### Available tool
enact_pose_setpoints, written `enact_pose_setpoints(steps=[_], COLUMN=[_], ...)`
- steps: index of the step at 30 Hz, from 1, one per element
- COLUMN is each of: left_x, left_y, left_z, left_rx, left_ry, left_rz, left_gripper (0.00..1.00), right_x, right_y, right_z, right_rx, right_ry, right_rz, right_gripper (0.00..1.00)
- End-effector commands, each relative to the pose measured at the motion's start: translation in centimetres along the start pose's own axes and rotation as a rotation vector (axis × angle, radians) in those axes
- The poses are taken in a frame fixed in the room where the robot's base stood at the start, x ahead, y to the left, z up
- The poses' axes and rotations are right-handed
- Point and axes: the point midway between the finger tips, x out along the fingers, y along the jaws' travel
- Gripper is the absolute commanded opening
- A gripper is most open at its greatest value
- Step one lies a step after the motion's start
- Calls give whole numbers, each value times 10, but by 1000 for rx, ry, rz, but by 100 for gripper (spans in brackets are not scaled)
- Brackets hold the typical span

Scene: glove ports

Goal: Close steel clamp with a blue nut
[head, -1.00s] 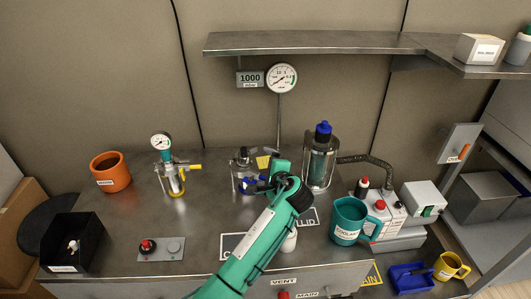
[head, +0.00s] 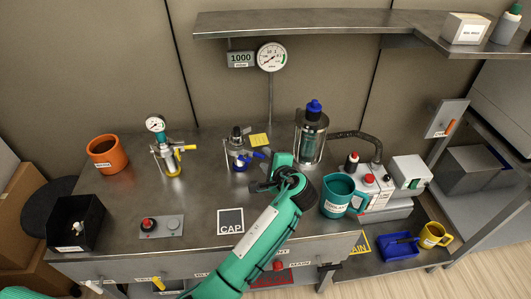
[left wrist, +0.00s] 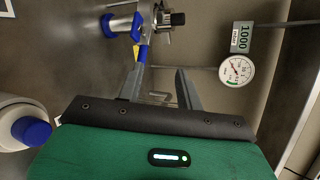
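The steel clamp with blue parts (head: 238,158) sits on a small fixture at the middle back of the bench. It also shows at the top of the left wrist view (left wrist: 140,26), with a blue lever-like piece pointing toward my fingers. I cannot tell from these views how tight it is. My left gripper (head: 262,182) is in front of the clamp and to its right. In the left wrist view my two fingers (left wrist: 162,82) stand apart with nothing held between them. The left finger's tip is close to the blue piece in the picture; contact is unclear. My right gripper is not in view.
A similar fixture with a yellow handle (head: 168,157) stands to the left. A glass vessel with a blue cap (head: 311,135) stands close on the right, beside a teal mug (head: 337,195). In the left wrist view a white bottle (left wrist: 18,122) is near my gripper's left side.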

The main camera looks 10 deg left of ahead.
Motion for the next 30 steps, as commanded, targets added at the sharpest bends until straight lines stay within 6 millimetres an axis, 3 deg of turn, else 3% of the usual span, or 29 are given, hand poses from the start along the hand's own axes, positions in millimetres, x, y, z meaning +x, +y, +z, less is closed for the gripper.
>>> enact_pose_setpoints(steps=[30], left_x=[-69], left_y=[15], left_z=[4], left_rx=[1], left_ry=[1], left_rz=[1], left_gripper=[36], right_x=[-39], right_y=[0], right_z=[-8], right_rx=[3], right_ry=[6], right_rz=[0], right_gripper=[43])
